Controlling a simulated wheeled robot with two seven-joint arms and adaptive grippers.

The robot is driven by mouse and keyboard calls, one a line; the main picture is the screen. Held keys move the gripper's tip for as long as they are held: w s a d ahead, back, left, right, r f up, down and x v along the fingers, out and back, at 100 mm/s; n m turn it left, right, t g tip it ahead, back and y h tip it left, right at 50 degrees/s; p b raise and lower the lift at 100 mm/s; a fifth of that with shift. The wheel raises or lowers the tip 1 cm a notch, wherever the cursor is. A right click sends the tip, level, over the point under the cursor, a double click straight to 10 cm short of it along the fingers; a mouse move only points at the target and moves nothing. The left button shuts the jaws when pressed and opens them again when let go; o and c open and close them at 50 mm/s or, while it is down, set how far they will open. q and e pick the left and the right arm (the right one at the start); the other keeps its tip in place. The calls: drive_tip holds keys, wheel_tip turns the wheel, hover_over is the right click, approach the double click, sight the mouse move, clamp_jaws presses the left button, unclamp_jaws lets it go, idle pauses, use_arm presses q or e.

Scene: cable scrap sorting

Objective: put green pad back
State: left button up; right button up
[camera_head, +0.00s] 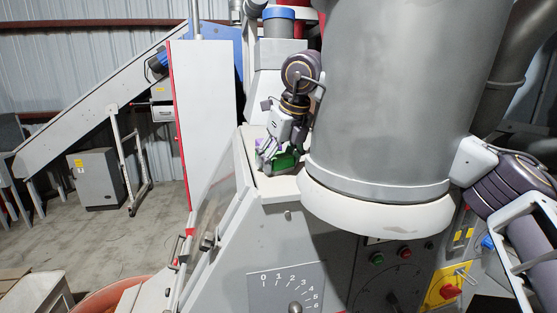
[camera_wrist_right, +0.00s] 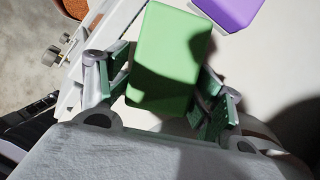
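The green pad (camera_wrist_right: 168,60) is a flat-faced block between the two fingers of my right gripper (camera_wrist_right: 162,90) in the right wrist view. The fingers lie against its left and right sides, and a shadow falls across its face. In the head view my right gripper (camera_head: 279,158) is at the pale ledge left of the big grey cylinder, with the green pad (camera_head: 286,160) at its fingertips. I cannot tell whether the pad touches the ledge. My left gripper is not in view.
A purple pad (camera_wrist_right: 225,10) lies on the pale surface (camera_wrist_right: 262,65) beyond the green one. The grey cylinder (camera_head: 395,100) stands close beside my right gripper and hides part of my arm. A machine panel (camera_head: 287,290) with a numbered scale is below.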

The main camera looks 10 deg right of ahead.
drive_tip(key=shift+o, duration=0.5)
drive_tip(key=shift+f, duration=0.6)
drive_tip(key=shift+s+d+r, duration=0.1)
drive_tip(key=shift+r, duration=0.15)
drive_tip(key=shift+r, duration=0.2)
drive_tip(key=shift+r+p, duration=0.4)
drive_tip(key=shift+p, duration=0.2)
drive_tip(key=b+v, duration=0.2)
drive_tip(key=v, duration=1)
drive_tip(key=shift+b, duration=0.4)
drive_tip(key=shift+r, duration=0.1)
